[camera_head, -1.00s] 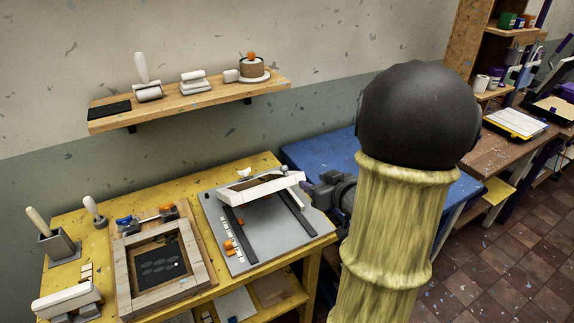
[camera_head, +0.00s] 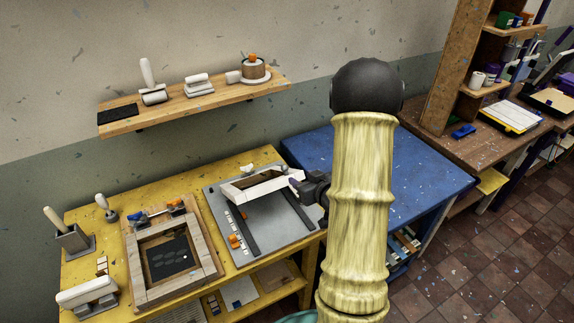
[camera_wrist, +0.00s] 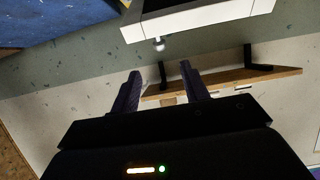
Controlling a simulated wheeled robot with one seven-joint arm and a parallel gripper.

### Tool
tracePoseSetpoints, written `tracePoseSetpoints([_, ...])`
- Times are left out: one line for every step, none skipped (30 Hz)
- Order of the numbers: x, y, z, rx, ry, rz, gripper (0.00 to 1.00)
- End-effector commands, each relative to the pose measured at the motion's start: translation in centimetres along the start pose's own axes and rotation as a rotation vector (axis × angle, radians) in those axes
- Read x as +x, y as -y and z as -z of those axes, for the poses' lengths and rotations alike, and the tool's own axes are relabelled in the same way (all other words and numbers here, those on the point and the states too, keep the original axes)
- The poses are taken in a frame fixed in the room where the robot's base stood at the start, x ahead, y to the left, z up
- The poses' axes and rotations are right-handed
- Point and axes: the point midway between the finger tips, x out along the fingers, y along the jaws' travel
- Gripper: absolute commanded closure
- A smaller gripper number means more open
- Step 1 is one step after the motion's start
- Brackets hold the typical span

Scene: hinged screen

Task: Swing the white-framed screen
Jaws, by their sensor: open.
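The white-framed screen (camera_head: 262,186) stands tilted up from its grey base (camera_head: 283,222) on the yellow table in the head view. My gripper (camera_head: 296,184) is at the screen's right end there; its fingers are small and partly merge with the frame. In the wrist view, the white frame (camera_wrist: 200,18) crosses the top, with a small pale knob (camera_wrist: 158,44) on its edge. My gripper's two dark fingers (camera_wrist: 161,84) are apart with nothing between them. The knob lies just beyond the fingertips, roughly in line with the gap. My arm hides part of the area right of the base.
A wooden frame with a dark panel (camera_head: 142,272) lies left of the base. A wall shelf (camera_head: 205,95) with tools and a cake-like item hangs behind; it also shows in the wrist view (camera_wrist: 225,83). A blue table (camera_head: 410,165) to the right is mostly clear.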

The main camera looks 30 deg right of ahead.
Motion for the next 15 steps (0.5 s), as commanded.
tracePoseSetpoints([0.8, 0.0, 0.2, 0.0, 0.002, 0.002, 0.55])
tracePoseSetpoints([1.3, 0.1, 0.2, -0.001, 0.001, 0.003, 0.55])
tracePoseSetpoints([1.9, 0.1, 0.1, 0.0, 0.002, 0.002, 0.55])
tracePoseSetpoints([2.4, 0.1, 0.2, 0.0, 0.001, 0.002, 0.55])
tracePoseSetpoints([2.9, 0.1, 0.2, 0.0, 0.001, 0.002, 0.55])
tracePoseSetpoints([3.5, 0.1, 0.2, 0.0, 0.001, 0.002, 0.55])
tracePoseSetpoints([4.0, 0.1, 0.2, 0.0, 0.001, 0.002, 0.55])
tracePoseSetpoints([4.5, 0.1, 0.2, 0.0, 0.002, 0.003, 0.55])
tracePoseSetpoints([5.1, 0.1, 0.2, 0.0, 0.001, 0.003, 0.55])
tracePoseSetpoints([5.6, 0.1, 0.2, 0.001, 0.001, 0.002, 0.55])
tracePoseSetpoints([6.1, 0.0, 0.3, 0.0, 0.0, 0.001, 0.55])
tracePoseSetpoints([6.8, 0.1, 0.2, 0.0, 0.001, 0.002, 0.55])
tracePoseSetpoints([7.2, 0.1, 0.3, -0.001, 0.0, 0.002, 0.55])
tracePoseSetpoints([7.7, 0.1, 0.2, 0.0, 0.0, 0.002, 0.55])
tracePoseSetpoints([8.3, 0.0, 0.2, 0.0, 0.0, 0.001, 0.55])
